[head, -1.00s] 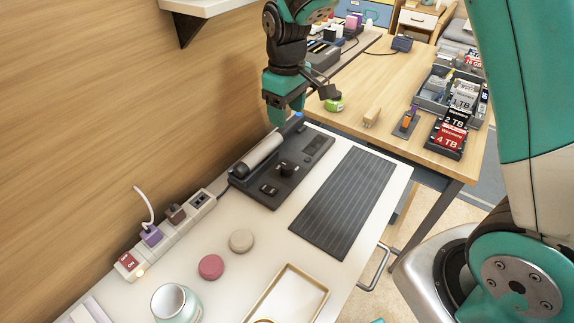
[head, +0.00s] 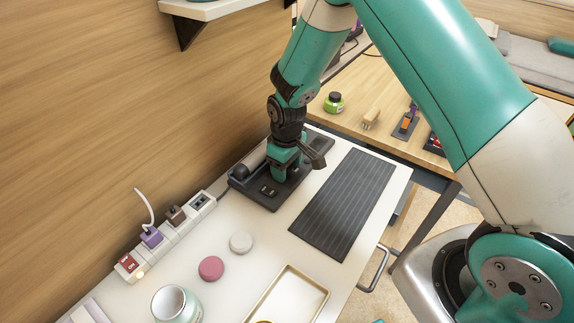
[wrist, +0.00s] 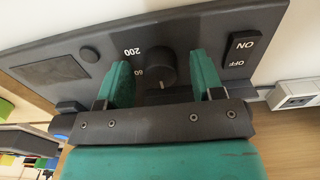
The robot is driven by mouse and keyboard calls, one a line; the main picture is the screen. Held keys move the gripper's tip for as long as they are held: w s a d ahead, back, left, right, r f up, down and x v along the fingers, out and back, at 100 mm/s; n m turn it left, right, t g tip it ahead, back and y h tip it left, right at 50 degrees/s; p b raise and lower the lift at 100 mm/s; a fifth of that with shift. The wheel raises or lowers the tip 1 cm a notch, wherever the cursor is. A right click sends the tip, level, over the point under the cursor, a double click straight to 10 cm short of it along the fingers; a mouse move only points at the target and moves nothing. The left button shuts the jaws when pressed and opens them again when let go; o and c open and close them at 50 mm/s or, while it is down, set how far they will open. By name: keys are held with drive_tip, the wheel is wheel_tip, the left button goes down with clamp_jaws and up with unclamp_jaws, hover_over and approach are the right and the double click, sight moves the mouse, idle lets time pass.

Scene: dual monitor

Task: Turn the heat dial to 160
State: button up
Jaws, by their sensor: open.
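The heat dial (wrist: 160,70) is a round black knob on the dark station panel (wrist: 60,42), with a short white mark on its lower side in the wrist view. An upside-down "200" is printed beside it; a second label is partly hidden by the knob. My gripper (wrist: 162,82) is open, with one green finger on each side of the dial; I cannot tell whether they touch it. In the head view my gripper (head: 283,162) is down over the station (head: 270,192), hiding the dial.
An ON/OFF switch (wrist: 243,52) sits right of the dial in the wrist view. A dark striped mat (head: 343,205) lies right of the station. A power strip (head: 170,232) runs along the wall. Pink (head: 211,268) and beige (head: 241,242) discs lie in front.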

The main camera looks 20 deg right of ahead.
drive_tip(key=c, duration=0.9)
drive_tip(key=shift+m, duration=0.3)
drive_tip(key=m, duration=1.1)
drive_tip(key=shift+p, duration=0.35)
drive_tip(key=o, duration=0.9)
